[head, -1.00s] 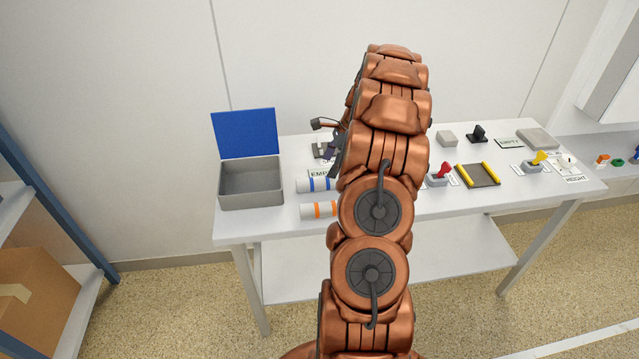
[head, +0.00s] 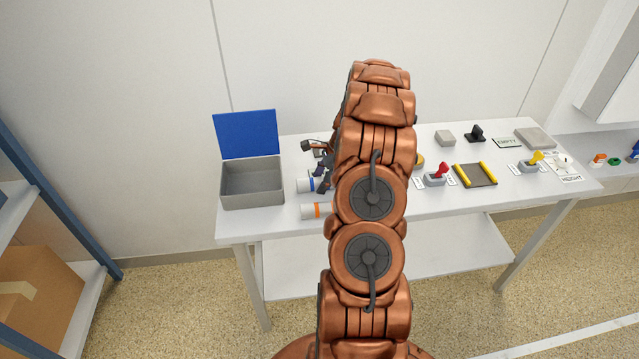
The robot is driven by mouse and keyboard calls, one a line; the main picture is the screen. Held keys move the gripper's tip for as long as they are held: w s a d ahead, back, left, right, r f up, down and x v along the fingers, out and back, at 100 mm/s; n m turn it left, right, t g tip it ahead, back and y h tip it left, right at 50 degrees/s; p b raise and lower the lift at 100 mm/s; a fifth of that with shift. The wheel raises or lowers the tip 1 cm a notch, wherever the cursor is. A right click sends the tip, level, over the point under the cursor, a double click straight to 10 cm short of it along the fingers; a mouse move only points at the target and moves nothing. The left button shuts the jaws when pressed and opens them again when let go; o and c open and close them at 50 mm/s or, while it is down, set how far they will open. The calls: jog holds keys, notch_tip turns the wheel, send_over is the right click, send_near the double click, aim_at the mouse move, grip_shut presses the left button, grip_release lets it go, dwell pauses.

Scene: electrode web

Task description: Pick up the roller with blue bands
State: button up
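The roller with blue bands (head: 304,185) lies on the white table, left of my copper arm. Its left end shows, white with a blue band; its right part is hidden behind my gripper and arm. My gripper (head: 319,181) is dark and sits at the roller, low over the table. Its fingers are small and partly covered by my arm, so I cannot tell whether they are open or touching the roller. A second roller with orange bands (head: 308,211) lies nearer the table's front edge, its right part also hidden by my arm.
A grey box (head: 252,186) with a raised blue lid (head: 246,134) stands left of the rollers. Right of my arm are a red-handled switch (head: 438,174), a dark plate with yellow bars (head: 475,175) and a yellow-handled switch (head: 532,162). The white table (head: 450,202) is bare along its front.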

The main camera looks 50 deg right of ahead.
grip_shut()
dwell(0.3)
jog(key=shift+r, duration=0.1)
